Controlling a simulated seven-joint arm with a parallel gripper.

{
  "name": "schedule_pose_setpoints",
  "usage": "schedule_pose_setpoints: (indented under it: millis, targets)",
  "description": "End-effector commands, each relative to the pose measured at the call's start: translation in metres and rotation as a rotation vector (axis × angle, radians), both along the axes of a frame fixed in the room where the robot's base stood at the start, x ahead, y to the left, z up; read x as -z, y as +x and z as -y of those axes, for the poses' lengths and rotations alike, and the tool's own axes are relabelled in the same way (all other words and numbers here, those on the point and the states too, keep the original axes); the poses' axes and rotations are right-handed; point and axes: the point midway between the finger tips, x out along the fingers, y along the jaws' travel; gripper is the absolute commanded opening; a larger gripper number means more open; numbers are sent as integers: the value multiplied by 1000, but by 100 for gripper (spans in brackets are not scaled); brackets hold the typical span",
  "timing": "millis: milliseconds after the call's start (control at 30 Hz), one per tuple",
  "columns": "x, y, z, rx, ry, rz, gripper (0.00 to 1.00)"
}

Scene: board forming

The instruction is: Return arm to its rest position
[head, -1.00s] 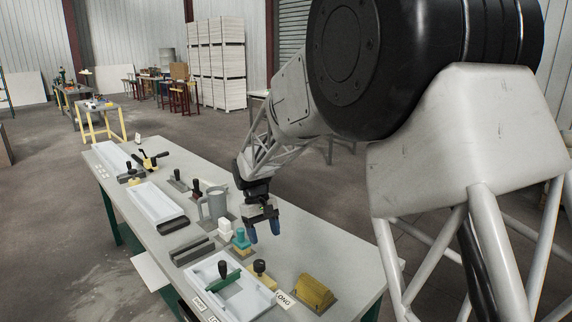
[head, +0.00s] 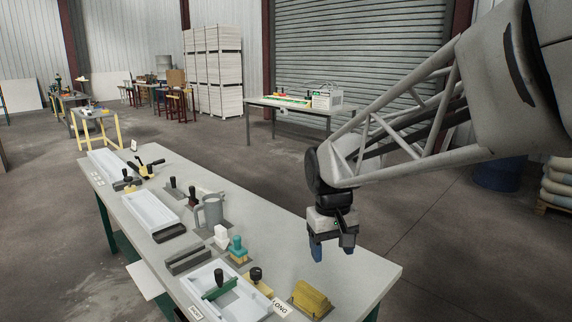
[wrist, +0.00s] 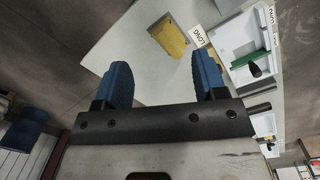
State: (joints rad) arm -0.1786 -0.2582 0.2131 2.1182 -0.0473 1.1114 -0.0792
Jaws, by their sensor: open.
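My gripper (head: 332,252) has blue fingertips and hangs pointing down at the right edge of the workbench (head: 365,275) in the head view. In the wrist view my gripper (wrist: 163,85) shows its two blue fingers apart, with nothing between them. My arm reaches in from the upper right of the head view. A yellow block (head: 311,298) lies on the bench's near right part, apart from the fingers. It also shows beyond the fingers in the wrist view (wrist: 167,36).
White trays (head: 152,208) line the bench's left side. A grey mug (head: 210,212), a teal-handled tool (head: 237,249), a white block (head: 221,236) and a green-handled tool (head: 219,288) stand nearby. A second table (head: 290,103) is behind.

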Motion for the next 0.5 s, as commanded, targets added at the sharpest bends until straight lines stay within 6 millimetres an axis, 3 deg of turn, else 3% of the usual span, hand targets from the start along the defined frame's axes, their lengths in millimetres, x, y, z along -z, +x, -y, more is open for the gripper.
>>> schedule_pose_setpoints:
  millis: [500]
  targets:
    - [-7,-116,58,161,41,151,65]
